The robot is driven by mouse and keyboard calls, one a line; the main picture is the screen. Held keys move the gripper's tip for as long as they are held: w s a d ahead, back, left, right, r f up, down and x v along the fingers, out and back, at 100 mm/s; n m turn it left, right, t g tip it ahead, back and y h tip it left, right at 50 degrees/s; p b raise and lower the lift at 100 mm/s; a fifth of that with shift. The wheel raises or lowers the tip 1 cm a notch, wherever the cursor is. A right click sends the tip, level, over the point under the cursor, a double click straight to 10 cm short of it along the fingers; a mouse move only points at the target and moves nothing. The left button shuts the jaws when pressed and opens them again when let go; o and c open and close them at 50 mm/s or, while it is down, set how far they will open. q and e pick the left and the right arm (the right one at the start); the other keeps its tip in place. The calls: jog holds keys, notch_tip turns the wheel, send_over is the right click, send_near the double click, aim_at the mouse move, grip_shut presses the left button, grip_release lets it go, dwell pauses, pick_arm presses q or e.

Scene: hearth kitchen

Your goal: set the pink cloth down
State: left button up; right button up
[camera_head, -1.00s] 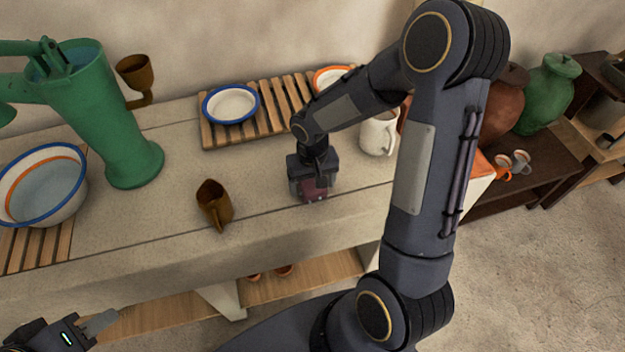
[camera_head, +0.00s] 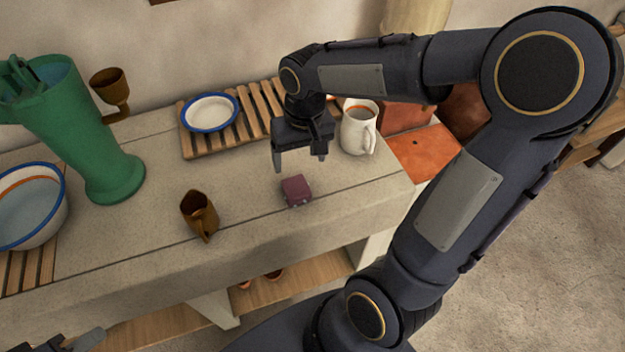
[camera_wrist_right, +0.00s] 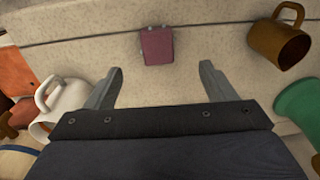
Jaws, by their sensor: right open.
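The pink cloth (camera_head: 296,190) is a small, dull pink folded block lying on the stone counter (camera_head: 245,205), near its front edge. It also shows in the right wrist view (camera_wrist_right: 157,46), beyond the fingertips and apart from them. My right gripper (camera_head: 300,163) is open and empty, above and behind the cloth in the head view. Its two fingers also show spread apart in the right wrist view (camera_wrist_right: 160,80). My left gripper (camera_head: 75,342) shows only in part at the bottom left corner, and its jaws are not clear.
A slatted rack (camera_head: 195,147) holds a blue-rimmed bowl (camera_head: 210,113). A green pitcher (camera_head: 85,140) and a large bowl (camera_head: 30,215) are at the left.

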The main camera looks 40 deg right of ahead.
jog(key=s+a+r+t+y, duration=0.1)
jog(key=s+a+r+t, duration=0.1)
jog(key=s, duration=0.5)
jog(key=s+a+r+n+t+y, duration=0.1)
jog(key=s+a+t+y, duration=0.1)
jog(key=s, duration=0.5)
jog(key=shift+s+r+t, duration=0.15)
jog(key=shift+r+t, duration=0.25)
jog(key=shift+a, duration=0.1)
